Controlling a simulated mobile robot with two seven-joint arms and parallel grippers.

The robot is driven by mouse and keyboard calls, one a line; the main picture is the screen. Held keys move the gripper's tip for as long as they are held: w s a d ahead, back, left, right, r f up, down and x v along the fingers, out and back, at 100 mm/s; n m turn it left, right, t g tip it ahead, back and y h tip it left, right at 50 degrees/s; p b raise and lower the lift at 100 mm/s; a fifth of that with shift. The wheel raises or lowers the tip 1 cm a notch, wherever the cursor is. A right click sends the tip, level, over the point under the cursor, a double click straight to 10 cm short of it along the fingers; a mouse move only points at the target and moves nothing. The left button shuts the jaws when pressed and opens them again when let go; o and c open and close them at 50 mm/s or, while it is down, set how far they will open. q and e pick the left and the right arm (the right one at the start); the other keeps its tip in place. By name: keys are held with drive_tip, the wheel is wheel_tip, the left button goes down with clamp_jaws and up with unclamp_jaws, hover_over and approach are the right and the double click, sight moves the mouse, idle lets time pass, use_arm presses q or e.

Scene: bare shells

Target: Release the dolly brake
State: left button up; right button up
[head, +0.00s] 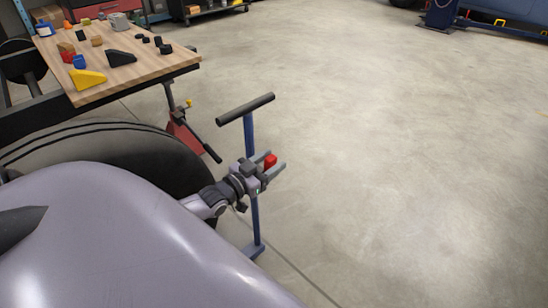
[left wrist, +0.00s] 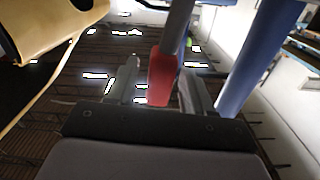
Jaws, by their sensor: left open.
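The dolly's blue post (head: 254,215) stands upright with a black crossbar handle (head: 245,109) on top. The red brake lever grip (head: 270,160) shows beside the post at my left gripper (head: 278,161). In the left wrist view the red grip (left wrist: 163,78) sits between the two open fingers, with a gap visible on its left side; contact on the right is hard to tell. The blue post (left wrist: 258,55) runs past the right finger in that view. My right gripper is not in view.
A wooden workbench (head: 140,68) with several coloured blocks stands at the upper left. A red jack-like stand (head: 185,135) is below its edge. The concrete floor (head: 400,150) to the right is wide and clear. A blue lift post (head: 441,14) stands far back.

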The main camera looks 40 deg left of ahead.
use_arm(q)
drive_tip(key=s, duration=0.2)
drive_tip(key=s+p, duration=0.1)
drive_tip(key=s, duration=0.1)
drive_tip(key=shift+s+a+r, duration=0.1)
drive_tip(key=shift+s+a, duration=0.05)
drive_tip(key=shift+a, duration=0.05)
drive_tip(key=shift+s, duration=0.45)
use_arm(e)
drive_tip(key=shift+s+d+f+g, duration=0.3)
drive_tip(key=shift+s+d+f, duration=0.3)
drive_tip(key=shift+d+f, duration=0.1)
